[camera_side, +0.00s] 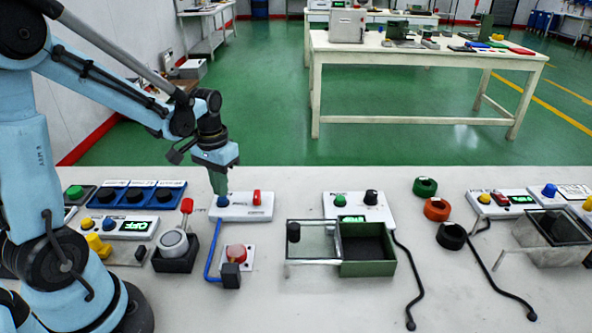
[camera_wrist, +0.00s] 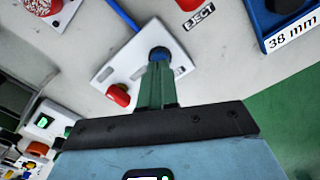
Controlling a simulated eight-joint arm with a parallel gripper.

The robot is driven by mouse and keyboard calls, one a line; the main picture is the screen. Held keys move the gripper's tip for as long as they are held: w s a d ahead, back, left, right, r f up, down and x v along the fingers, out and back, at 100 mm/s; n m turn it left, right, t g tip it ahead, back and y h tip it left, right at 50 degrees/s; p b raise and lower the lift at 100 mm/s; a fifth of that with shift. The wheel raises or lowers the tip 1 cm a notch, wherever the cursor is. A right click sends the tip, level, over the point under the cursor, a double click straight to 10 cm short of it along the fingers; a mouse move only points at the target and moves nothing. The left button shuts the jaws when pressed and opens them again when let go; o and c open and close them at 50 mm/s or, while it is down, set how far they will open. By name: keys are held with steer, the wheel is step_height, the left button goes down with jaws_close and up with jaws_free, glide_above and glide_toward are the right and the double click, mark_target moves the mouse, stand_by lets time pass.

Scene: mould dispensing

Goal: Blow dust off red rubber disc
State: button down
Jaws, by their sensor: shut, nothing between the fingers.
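The red rubber disc (camera_side: 236,252) sits on a small white plate on the bench. In the wrist view the disc (camera_wrist: 42,3) is cut by the top edge and looks speckled with white. A white box (camera_side: 240,212) behind it carries a blue button (camera_side: 223,202) and a red switch (camera_side: 257,197). A blue hose (camera_side: 213,250) runs from the box to a black block (camera_side: 231,276) beside the disc. My gripper (camera_side: 221,191) points down with its green fingers together and empty, right at the blue button (camera_wrist: 159,53). I cannot tell whether they press it.
A device with a red-tipped lever (camera_side: 187,206) stands close left of the hose. Bare bench lies between the disc plate and that box.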

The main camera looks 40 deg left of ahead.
steer(key=shift+f, duration=0.75)
steer(key=shift+r, duration=0.1)
stand_by(1.9)
step_height(320, 180, up, 11)
stand_by(1.3)
steer(key=s+d+m+t, duration=0.3)
steer(key=d+t, duration=0.4)
steer(key=d, duration=0.5)
steer(key=shift+f, duration=0.25)
steer(key=shift+s, duration=0.15)
stand_by(0.9)
